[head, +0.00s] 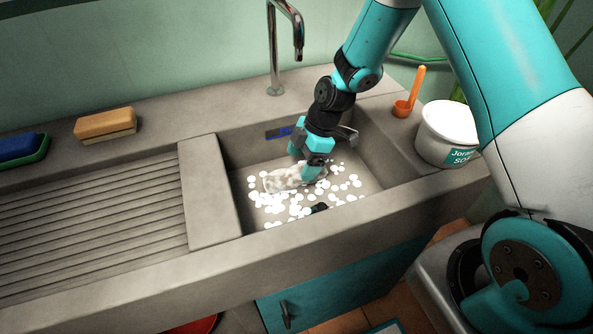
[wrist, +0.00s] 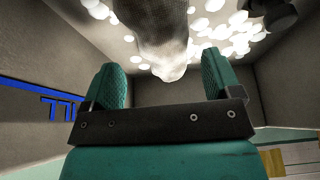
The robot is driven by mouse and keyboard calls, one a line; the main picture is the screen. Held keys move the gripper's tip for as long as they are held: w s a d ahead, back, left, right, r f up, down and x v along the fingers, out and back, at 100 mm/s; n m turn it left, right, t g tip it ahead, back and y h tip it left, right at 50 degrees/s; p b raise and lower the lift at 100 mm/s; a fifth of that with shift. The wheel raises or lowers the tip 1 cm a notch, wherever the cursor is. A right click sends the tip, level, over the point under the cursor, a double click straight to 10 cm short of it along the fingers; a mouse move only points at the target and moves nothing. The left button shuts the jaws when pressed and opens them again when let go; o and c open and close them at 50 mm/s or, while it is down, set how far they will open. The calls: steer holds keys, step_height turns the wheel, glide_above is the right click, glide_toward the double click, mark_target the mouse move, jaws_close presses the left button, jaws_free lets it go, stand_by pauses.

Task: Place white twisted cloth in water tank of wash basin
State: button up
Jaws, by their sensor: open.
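The white twisted cloth (head: 285,179) lies inside the tank of the wash basin (head: 365,161), among white foam dots. It also shows in the wrist view (wrist: 160,38), ahead of and between the two fingers. My gripper (head: 312,172) reaches down into the tank at the cloth's right end. In the wrist view my gripper (wrist: 165,85) has its teal fingers spread wide, with the cloth's end near the gap and no finger pressed on it. In the head view the gripper hides part of the cloth's right end.
A ribbed drainboard (head: 90,220) lies left of the tank. A faucet (head: 273,50) stands behind it. A sponge (head: 105,124) sits at the back left. The tank walls surround my gripper closely.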

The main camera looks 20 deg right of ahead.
steer(key=v, duration=0.7)
steer(key=s+a+r+m, duration=0.45)
steer(key=s+r, duration=0.35)
steer(key=r, duration=0.4)
steer(key=s+a+r+m, duration=0.1)
steer(key=s+r+m, duration=0.2)
steer(key=s, duration=0.5)
steer(key=s+a+r+m, duration=0.2)
steer(key=s+r+m, duration=0.1)
steer(key=s, duration=0.5)
steer(key=shift+s+r, duration=0.35)
steer(key=shift+r, duration=0.25)
